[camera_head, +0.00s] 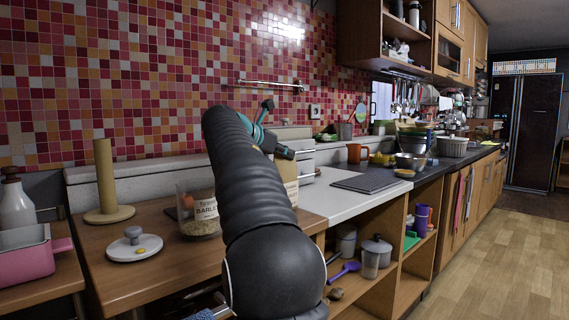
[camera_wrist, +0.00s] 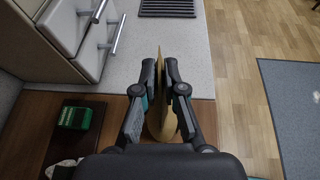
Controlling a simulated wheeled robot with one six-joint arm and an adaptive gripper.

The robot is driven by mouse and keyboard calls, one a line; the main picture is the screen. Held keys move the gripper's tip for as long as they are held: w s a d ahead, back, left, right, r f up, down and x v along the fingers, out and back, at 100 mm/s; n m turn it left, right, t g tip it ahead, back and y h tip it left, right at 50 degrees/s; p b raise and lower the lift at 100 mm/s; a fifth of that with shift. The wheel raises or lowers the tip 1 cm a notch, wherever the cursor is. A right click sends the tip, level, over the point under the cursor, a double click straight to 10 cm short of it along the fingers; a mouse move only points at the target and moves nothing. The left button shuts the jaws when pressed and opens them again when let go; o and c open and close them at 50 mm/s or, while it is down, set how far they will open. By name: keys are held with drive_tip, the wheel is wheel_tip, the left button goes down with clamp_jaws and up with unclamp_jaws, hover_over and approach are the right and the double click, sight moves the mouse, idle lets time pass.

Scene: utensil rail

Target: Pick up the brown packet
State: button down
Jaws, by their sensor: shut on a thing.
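The brown packet (camera_wrist: 163,122) shows in the wrist view as a thin tan sheet seen nearly edge-on. My gripper (camera_wrist: 160,70) is shut on it, with one finger on each side. The packet's lower part spreads out below the fingers, partly hidden by them and by my wrist. In the head view a tan part of the packet (camera_head: 289,168) shows just right of my arm, which hides the rest. I cannot tell whether the packet touches the wooden counter.
A jar labelled barley (camera_head: 200,212) stands left of my arm, near a paper-towel post (camera_head: 106,180) and a white lid (camera_head: 134,246). In the wrist view a green box (camera_wrist: 76,117) and white drawers (camera_wrist: 82,32) are at left.

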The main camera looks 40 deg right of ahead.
wheel_tip(320, 180, up, 6)
drive_tip(key=p, duration=0.2)
drive_tip(key=shift+f+p, duration=0.25)
drive_tip(key=shift+p, duration=0.05)
drive_tip(key=shift+r, duration=1.9)
